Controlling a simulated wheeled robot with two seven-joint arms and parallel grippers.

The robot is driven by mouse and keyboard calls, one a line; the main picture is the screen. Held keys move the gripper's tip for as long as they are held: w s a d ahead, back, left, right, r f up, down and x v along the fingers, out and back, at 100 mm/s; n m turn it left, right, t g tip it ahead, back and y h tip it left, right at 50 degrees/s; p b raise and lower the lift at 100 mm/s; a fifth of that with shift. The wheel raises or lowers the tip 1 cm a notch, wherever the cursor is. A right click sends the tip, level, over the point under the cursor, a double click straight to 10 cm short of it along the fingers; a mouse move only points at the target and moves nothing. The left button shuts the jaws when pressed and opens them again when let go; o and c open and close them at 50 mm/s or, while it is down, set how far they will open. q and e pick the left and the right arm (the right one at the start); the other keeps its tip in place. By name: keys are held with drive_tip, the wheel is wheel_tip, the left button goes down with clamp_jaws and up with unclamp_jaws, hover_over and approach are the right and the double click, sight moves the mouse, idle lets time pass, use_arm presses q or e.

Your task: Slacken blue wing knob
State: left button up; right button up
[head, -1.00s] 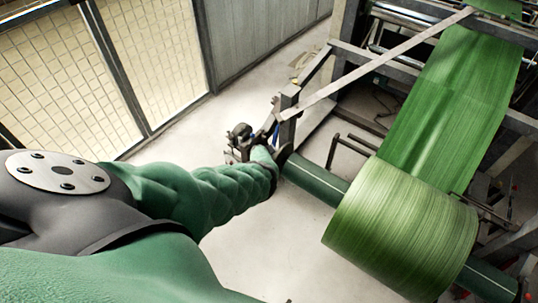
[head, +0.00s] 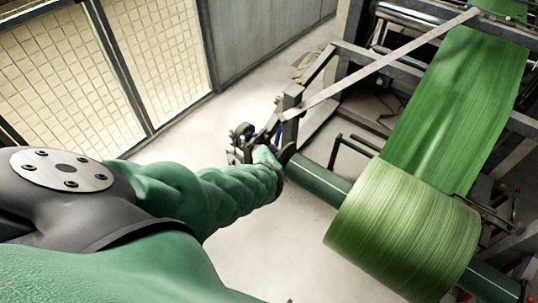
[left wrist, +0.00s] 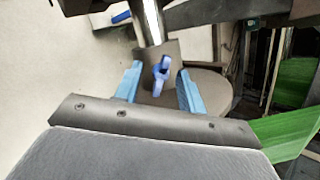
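The blue wing knob (left wrist: 161,72) shows in the left wrist view on a grey block below a bright metal shaft. My left gripper (left wrist: 158,82) is open, with one blue finger on each side of the knob. Gaps show between the fingers and the knob, so they look apart from it. In the head view my left gripper (head: 266,140) is at the near end of the roll's shaft, and my arm largely hides the knob there. My right gripper is in neither view.
A large green roll (head: 400,228) sits on a dark green shaft (head: 322,180), its web (head: 455,100) running up into the machine frame (head: 350,52). Another blue part (left wrist: 121,17) lies up-left of the knob. Mesh fencing (head: 60,75) stands left. Pale floor (head: 240,235) is clear.

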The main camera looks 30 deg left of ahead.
use_arm(q)
drive_tip(key=b+v, duration=0.1)
drive_tip(key=v, duration=0.6)
drive_tip(key=shift+s, duration=0.15)
idle(0.3)
drive_tip(key=shift+r, duration=0.1)
idle(0.4)
